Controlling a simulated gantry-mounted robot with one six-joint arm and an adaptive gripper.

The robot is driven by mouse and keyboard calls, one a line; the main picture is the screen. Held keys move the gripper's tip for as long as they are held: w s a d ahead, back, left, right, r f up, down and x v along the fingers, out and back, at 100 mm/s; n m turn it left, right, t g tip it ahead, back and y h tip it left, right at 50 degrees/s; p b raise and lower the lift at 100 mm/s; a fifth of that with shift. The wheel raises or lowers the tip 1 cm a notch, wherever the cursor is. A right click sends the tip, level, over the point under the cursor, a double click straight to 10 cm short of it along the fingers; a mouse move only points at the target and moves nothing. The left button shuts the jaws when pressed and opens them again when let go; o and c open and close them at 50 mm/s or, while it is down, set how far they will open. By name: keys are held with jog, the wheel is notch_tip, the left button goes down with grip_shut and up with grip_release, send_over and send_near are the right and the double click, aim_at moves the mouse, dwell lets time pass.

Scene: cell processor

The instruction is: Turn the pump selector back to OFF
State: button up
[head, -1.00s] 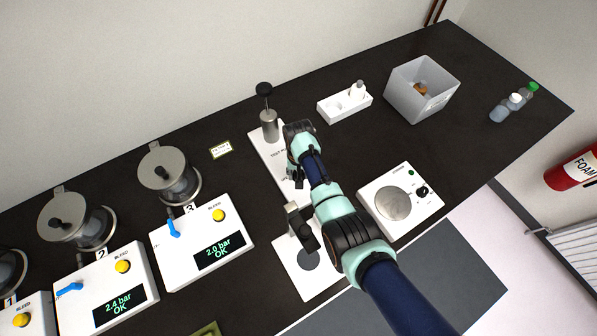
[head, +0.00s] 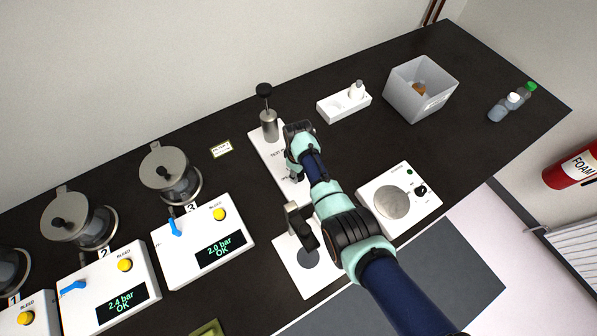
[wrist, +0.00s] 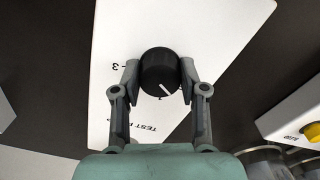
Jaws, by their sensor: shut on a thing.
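The pump selector is a round black knob (wrist: 160,68) with a white pointer line, on a white panel (wrist: 120,45) lettered "TEST P…" in the wrist view. The pointer slants toward the lower right of that view; the mark it points at is hidden. A "3" label shows left of the knob. My gripper (wrist: 160,80) is shut on the knob, one finger on each side. In the head view, my gripper (head: 292,173) is over the white test pump base (head: 262,148), and my arm hides the knob. The pump's metal cylinder (head: 269,127) stands at the back of the base.
Several bleed units with yellow buttons (head: 219,214) stand at left. A white unit with a round plate (head: 391,202) is at right. A small post stand (head: 292,222) is close in front. A grey bin (head: 405,88) and white holder (head: 332,111) stand behind.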

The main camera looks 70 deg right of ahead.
jog(key=shift+n, duration=0.9)
jog(key=o, duration=1.1)
jog(key=shift+o, duration=0.2)
jog(key=shift+r, duration=0.1)
notch_tip(320, 180, up, 12)
jog(key=shift+w, duration=0.1)
